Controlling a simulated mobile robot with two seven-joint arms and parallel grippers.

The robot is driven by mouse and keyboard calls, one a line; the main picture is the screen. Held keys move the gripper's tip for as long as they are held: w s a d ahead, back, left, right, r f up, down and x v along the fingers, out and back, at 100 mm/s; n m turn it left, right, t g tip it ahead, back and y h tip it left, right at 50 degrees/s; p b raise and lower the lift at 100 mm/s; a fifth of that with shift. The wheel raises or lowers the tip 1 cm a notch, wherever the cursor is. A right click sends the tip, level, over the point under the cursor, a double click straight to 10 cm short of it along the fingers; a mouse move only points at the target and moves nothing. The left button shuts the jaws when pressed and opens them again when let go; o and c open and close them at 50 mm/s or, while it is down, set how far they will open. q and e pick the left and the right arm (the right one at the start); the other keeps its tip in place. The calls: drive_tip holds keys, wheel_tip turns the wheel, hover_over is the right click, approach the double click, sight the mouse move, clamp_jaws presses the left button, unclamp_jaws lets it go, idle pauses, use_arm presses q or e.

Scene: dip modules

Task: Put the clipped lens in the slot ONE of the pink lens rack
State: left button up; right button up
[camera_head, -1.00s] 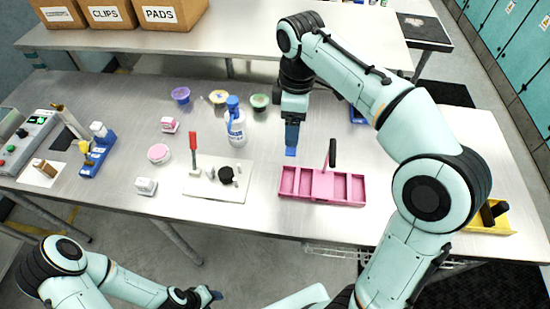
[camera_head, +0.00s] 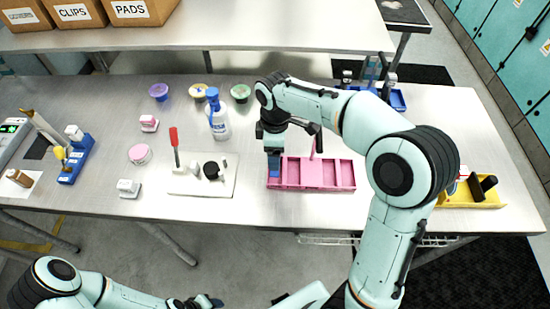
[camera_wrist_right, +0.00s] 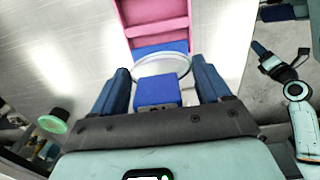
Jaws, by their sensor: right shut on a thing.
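The pink lens rack (camera_head: 335,175) lies on the steel bench, with open compartments in a row and a raised middle part. My right gripper (camera_head: 273,172) points down at the rack's left end in the head view. In the right wrist view my right gripper (camera_wrist_right: 160,82) is shut on the clipped lens, a clear round lens (camera_wrist_right: 176,62) with a blue clip (camera_wrist_right: 157,92) between the blue fingers. The rack (camera_wrist_right: 150,14) lies just beyond the lens there. Whether the lens touches the rack is hidden. My left gripper (camera_head: 208,302) is low at the front edge, its jaws unclear.
Left of the rack are a white board (camera_head: 190,188) with a red-handled tool, a spray bottle (camera_head: 219,118) and small bowls. A yellow tray (camera_head: 470,202) stands at the right. A dark-topped post (camera_head: 314,135) rises at the rack's middle, partly behind my right arm.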

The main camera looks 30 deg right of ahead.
use_arm(q)
drive_tip(key=shift+s+f, duration=0.25)
drive_tip(key=shift+f, duration=0.05)
use_arm(e)
drive_tip(key=shift+f, duration=1.95)
drive_tip(key=shift+f+b, duration=0.15)
drive_tip(key=shift+b, duration=0.15)
drive_tip(key=o, duration=1)
use_arm(q)
drive_tip(key=shift+s, duration=0.1)
use_arm(e)
wheel_tip(320, 180, up, 11)
drive_tip(key=shift+w+r+p, duration=0.1)
drive_tip(key=shift+r+p, duration=0.1)
drive_tip(key=shift+p, duration=0.7)
drive_tip(key=shift+r, duration=0.5)
use_arm(q)
drive_tip(key=shift+w+r, duration=1.15)
drive_tip(key=shift+w, duration=0.05)
